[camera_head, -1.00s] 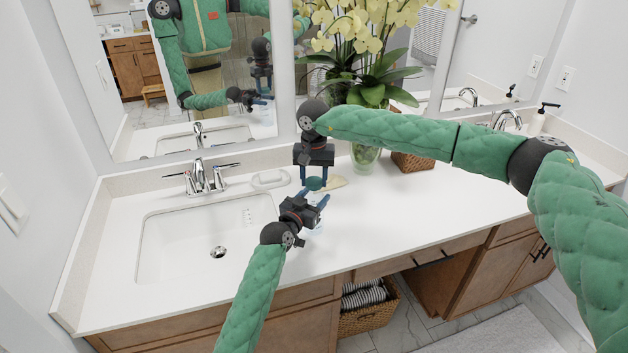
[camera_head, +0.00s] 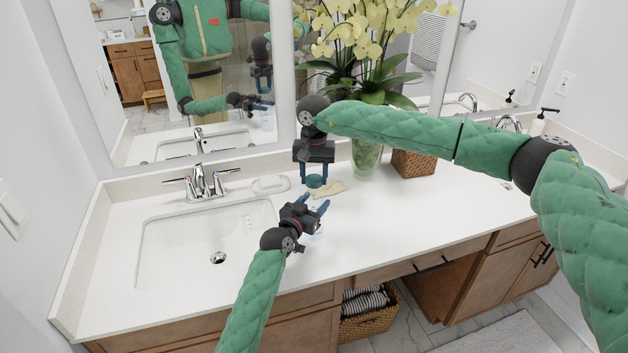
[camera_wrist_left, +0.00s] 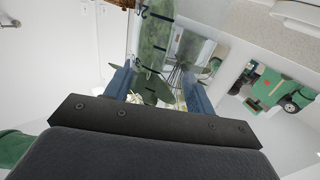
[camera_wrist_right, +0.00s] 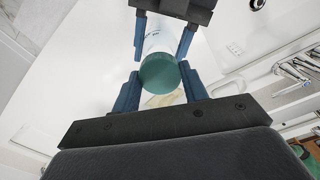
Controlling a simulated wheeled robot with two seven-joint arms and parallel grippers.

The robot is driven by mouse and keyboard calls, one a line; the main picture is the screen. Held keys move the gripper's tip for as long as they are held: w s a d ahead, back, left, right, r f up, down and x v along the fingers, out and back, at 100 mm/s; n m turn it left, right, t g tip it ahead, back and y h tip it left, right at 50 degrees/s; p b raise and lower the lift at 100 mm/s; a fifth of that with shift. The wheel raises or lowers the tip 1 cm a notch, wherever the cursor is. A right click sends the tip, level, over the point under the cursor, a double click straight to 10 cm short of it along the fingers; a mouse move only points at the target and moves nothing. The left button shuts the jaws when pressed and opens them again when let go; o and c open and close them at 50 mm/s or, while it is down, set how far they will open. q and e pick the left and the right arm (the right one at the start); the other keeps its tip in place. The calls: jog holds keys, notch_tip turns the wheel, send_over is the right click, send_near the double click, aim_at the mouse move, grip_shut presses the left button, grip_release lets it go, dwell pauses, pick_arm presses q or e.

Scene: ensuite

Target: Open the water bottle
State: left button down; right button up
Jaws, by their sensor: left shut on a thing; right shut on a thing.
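The green bottle cap (camera_head: 316,182) is between the fingers of my right gripper (camera_head: 315,179), which points down from above. It also shows as a round green disc in the right wrist view (camera_wrist_right: 160,72). The pale, clear bottle (camera_wrist_right: 160,40) shows beyond the cap, between the fingers of my left gripper (camera_head: 318,201), which is shut on it. The bottle is mostly hidden in the head view. In the head view there is a gap between the cap and my left fingers; I cannot tell whether the cap still touches the bottle's neck.
A white sink (camera_head: 165,245) with a faucet (camera_head: 208,182) is at the left. A soap dish (camera_head: 270,186) and a beige item (camera_head: 328,189) lie behind the grippers. A glass vase (camera_head: 367,158) of orchids and a basket (camera_head: 412,163) stand behind. The counter is clear to the right.

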jog(key=shift+r, duration=1.15)
pick_arm(q)
jog(key=shift+c, duration=2.2)
grip_release()
